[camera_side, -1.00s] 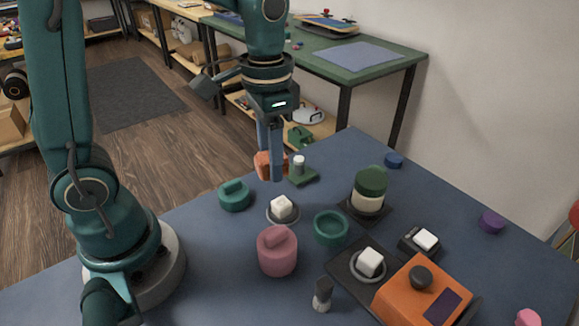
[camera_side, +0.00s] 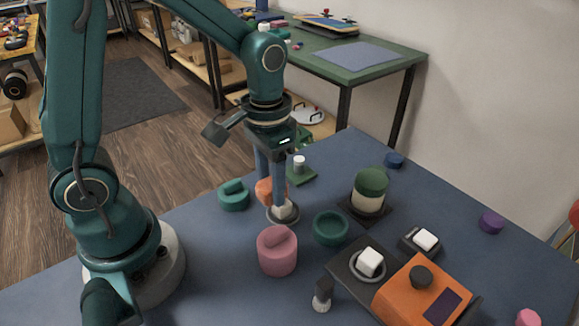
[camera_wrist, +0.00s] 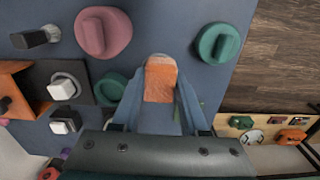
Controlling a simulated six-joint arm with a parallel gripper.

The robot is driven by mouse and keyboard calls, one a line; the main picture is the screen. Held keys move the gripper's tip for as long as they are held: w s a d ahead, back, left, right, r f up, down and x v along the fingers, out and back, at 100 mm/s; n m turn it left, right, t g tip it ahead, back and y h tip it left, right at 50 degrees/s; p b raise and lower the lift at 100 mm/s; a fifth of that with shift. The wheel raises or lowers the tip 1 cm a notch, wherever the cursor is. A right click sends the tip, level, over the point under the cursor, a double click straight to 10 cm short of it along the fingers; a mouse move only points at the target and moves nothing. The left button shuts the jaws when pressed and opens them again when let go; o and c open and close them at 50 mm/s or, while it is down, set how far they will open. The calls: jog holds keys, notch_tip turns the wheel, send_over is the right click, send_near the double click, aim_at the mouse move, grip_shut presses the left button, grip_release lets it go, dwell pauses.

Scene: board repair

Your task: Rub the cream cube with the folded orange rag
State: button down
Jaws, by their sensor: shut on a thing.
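My gripper (camera_side: 273,200) is shut on the folded orange rag (camera_side: 264,191), low over a small round grey dish (camera_side: 283,219). A cream cube (camera_side: 285,210) sits on that dish, partly hidden by my gripper's finger. The rag is right beside or against the cube; I cannot tell whether they touch. In the wrist view the rag (camera_wrist: 160,80) lies between my fingers and the cube is hidden behind it.
Another pale cube (camera_side: 370,262) sits on a plate by an orange device (camera_side: 425,290). A green-capped jar (camera_side: 369,190) stands to the right.

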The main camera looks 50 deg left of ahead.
jog(key=shift+f, duration=0.5)
jog(key=shift+w+f, duration=0.35)
jog(key=shift+f, duration=0.15)
jog(key=shift+w+f, duration=0.15)
jog(key=shift+w, duration=0.45)
jog(key=shift+w+f, duration=0.15)
jog(key=shift+w, duration=0.4)
jog(key=shift+w+r, duration=0.1)
jog(key=shift+w, duration=0.35)
jog(key=shift+s, duration=2)
notch_tip(320, 180, up, 2)
jog(key=shift+w+r, duration=0.1)
jog(key=shift+r, duration=2.95)
